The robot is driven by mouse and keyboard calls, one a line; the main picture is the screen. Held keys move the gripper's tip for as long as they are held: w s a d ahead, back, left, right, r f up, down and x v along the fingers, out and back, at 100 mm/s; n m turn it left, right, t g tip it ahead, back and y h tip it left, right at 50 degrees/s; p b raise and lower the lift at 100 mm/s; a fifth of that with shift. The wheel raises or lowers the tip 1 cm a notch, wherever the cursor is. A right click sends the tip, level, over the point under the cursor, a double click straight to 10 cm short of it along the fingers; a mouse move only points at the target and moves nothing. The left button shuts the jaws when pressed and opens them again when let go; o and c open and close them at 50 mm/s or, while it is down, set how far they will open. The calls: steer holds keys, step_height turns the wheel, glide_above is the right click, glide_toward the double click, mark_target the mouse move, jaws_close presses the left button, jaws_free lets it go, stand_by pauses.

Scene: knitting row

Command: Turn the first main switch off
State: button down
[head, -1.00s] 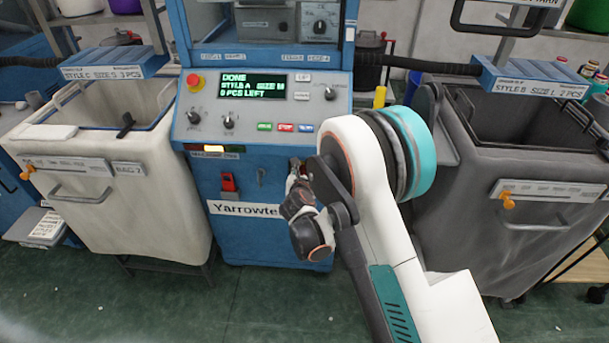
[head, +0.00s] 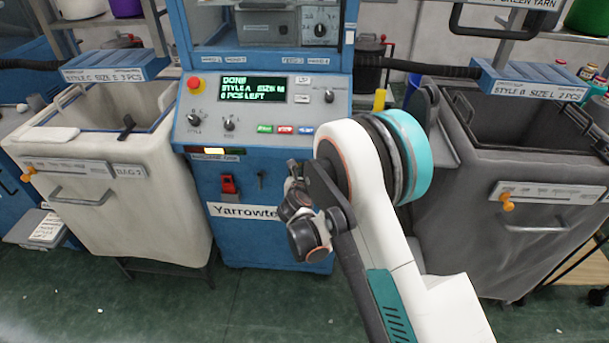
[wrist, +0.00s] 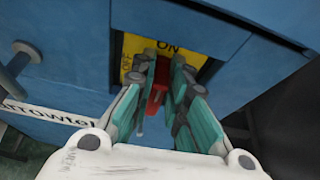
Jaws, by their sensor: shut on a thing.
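The main switch has a red handle (wrist: 157,95) on a yellow plate (wrist: 134,44) marked ON at the top and OFF at the left, seen in the wrist view. My gripper (wrist: 164,75) is shut on the red handle, with a finger pad on each side. The handle looks roughly upright toward the ON mark, but the fingers hide much of it. In the head view my gripper (head: 293,170) is at the front of the blue knitting machine (head: 270,240), below its panel, and hides the switch.
The display (head: 251,88) reads DONE, STYLE A. A red emergency button (head: 194,84) is at the panel's upper left. A red fitting (head: 228,184) and a small dark key-like part (head: 262,177) are left of my gripper. A white bin (head: 140,220) and grey bin (head: 465,230) flank the machine.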

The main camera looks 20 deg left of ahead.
steer(key=shift+s+a+f+n+t+h, duration=0.1)
steer(key=shift+a+f+n+t+h, duration=0.55)
steer(key=shift+n, duration=1.5)
steer(key=shift+s+a+f+n+t+h, duration=0.1)
steer(key=shift+f+n+t+h, duration=0.2)
steer(key=shift+n+t+h, duration=1.25)
steer(key=shift+a+f+n+h, duration=0.3)
steer(key=shift+f+n+h, duration=0.25)
steer(key=shift+n, duration=2.15)
steer(key=shift+r, duration=0.1)
steer(key=c, duration=1.6)
jaws_free()
steer(key=shift+w+d, duration=0.1)
steer(key=s, duration=0.4)
steer(key=s+a, duration=0.1)
steer(key=s, duration=0.3)
steer(key=s+a, duration=0.1)
steer(key=s, duration=0.3)
